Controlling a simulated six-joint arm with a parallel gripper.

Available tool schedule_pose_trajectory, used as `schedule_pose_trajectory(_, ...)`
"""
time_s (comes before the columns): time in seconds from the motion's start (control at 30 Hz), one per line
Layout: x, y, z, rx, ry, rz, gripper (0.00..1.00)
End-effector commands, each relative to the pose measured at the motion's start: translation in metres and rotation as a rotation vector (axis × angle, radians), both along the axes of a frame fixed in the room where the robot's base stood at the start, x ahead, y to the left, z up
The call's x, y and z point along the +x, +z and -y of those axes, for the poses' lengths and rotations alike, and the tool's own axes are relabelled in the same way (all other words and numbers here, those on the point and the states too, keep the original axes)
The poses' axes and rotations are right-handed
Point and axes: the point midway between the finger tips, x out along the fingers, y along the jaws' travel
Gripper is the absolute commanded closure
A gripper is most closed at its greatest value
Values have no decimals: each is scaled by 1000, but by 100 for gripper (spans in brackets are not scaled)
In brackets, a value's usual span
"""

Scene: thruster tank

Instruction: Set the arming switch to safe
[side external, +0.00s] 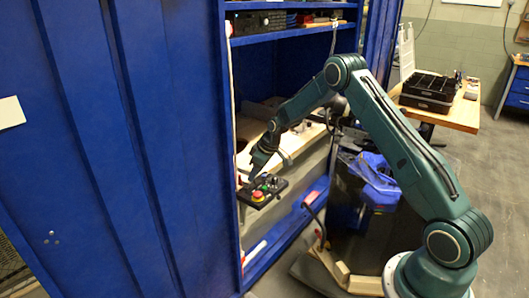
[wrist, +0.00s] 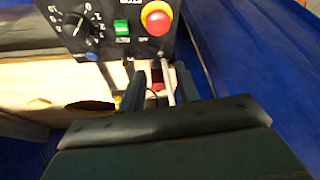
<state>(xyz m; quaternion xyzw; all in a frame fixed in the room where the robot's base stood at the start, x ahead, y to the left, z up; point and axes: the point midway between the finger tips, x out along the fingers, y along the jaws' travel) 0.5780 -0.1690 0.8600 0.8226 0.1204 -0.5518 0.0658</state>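A black control box (side external: 277,190) sits at the end of my arm in the side view, and its panel (wrist: 105,45) fills the top of the wrist view. The panel carries a black rotary knob (wrist: 72,24) with a numbered scale, a green switch (wrist: 121,28) and a red button (wrist: 157,19) in a yellow ring. I cannot tell which control is the arming switch, and its setting is not readable. My gripper (wrist: 160,80) has its two dark fingers apart at the panel's lower edge. A small red patch shows between them. Contact is unclear.
Blue cabinet walls (side external: 110,130) stand close on the left, and a blue shelf (side external: 290,36) is above. A wooden table (side external: 462,112) with a black crate (side external: 428,92) stands at the back right.

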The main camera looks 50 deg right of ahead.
Motion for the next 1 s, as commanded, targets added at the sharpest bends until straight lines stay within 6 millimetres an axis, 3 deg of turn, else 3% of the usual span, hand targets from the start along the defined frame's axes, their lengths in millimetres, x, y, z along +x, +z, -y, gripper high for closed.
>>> schedule_pose_trajectory(0.5,22,-57,-8,0,-1,-1,68)
schedule_pose_trajectory(1.0,26,-66,-9,-1,-1,0,68)
